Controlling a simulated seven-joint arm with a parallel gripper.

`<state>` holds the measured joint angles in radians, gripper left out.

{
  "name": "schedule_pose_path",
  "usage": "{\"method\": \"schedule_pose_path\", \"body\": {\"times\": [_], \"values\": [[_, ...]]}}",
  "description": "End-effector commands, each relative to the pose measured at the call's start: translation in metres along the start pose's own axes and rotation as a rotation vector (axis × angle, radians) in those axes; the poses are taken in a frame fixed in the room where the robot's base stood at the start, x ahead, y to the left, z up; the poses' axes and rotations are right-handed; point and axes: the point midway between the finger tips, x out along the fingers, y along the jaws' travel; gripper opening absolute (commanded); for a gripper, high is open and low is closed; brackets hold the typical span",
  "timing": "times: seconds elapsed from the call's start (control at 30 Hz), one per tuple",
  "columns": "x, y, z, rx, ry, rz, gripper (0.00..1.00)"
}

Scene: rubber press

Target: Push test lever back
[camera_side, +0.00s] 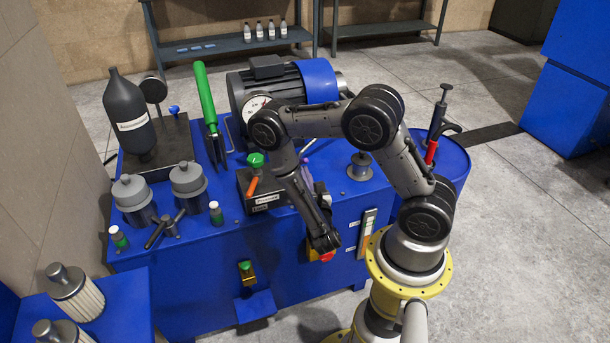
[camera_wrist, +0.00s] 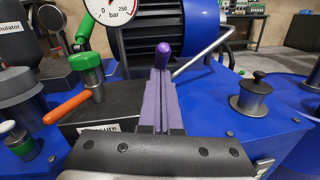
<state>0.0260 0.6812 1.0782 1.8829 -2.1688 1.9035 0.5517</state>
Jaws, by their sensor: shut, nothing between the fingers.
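A lever with a rounded purple knob (camera_wrist: 163,55) stands in the middle of the wrist view. I take it to be the test lever, though no label on it can be read. My gripper (camera_wrist: 160,75) is shut and empty. Its purple-grey fingers point towards the knob, and their tips overlap its lower part in the picture. I cannot tell whether they touch it. The lever's foot is hidden behind the fingers. In the side view, my arm mostly hides the gripper and lever.
Left of the fingers, an orange handle with a green cap (camera_wrist: 87,68) stands on a black block. A bent metal rod (camera_wrist: 210,52) rises close on the right. A grey knobbed cylinder (camera_wrist: 254,97) stands further right. The gauge (camera_wrist: 110,10) and blue motor (camera_side: 320,80) are behind.

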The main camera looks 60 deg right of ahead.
Motion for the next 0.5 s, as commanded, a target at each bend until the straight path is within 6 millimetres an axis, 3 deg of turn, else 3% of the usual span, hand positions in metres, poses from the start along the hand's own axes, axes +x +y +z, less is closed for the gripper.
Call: {"method": "schedule_pose_path", "body": {"times": [0.5], "values": [[0.0033,0.0014,0.0075,-0.015,0.122,-0.018,0.0]]}}
